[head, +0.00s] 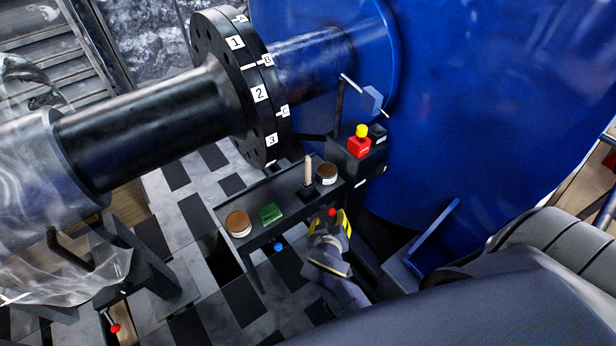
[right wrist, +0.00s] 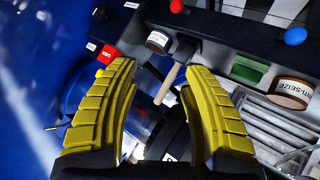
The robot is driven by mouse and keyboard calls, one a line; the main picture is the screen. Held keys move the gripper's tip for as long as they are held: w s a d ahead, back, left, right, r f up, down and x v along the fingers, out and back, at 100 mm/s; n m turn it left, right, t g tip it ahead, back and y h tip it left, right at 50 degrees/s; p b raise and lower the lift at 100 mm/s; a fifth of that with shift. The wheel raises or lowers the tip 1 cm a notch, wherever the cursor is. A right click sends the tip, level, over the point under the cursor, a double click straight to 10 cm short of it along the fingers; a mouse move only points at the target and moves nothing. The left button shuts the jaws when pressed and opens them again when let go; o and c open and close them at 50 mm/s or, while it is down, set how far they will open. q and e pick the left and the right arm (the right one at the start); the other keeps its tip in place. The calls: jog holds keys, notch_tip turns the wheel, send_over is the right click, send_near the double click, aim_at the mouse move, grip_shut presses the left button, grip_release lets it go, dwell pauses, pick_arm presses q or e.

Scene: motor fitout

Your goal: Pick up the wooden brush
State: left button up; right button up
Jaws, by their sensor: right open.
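The wooden brush (head: 308,172) stands handle up on a dark shelf (head: 287,188), beside a round tin. In the right wrist view the brush's pale handle (right wrist: 168,84) points towards the gap between my fingers, and its dark lower end is farther off. My right gripper (head: 330,229) is in front of the shelf in the head view. Its yellow fingers (right wrist: 158,78) are open with nothing held; they look apart from the brush, but how far I cannot tell. My left gripper is not in view.
The shelf also holds a tin (head: 327,173), a green block (head: 270,213) and a brown-topped tin (head: 238,223). A red box with a yellow button (head: 361,143) is at its right end. A red knob (right wrist: 176,6) and blue knob (right wrist: 295,36) stick out. The black flanged shaft (head: 235,85) is above.

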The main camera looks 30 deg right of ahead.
aim_at(308, 169)
jog(key=w+a+r+m+t+h, duration=0.1)
jog(key=w+a+r+m, duration=0.2)
jog(key=w, duration=0.2)
jog(key=w+a+r+m+t, duration=0.1)
jog(key=w+a+r+m, duration=0.1)
jog(key=w+m, duration=0.15)
jog(key=shift+n, duration=0.25)
jog(key=x, duration=0.6)
jog(key=r+x, duration=0.1)
jog(key=x, duration=1)
jog(key=shift+w+d+r, duration=0.1)
jog(key=shift+w+d, duration=0.1)
jog(key=shift+w, duration=0.4)
jog(key=shift+c, duration=0.4)
grip_shut()
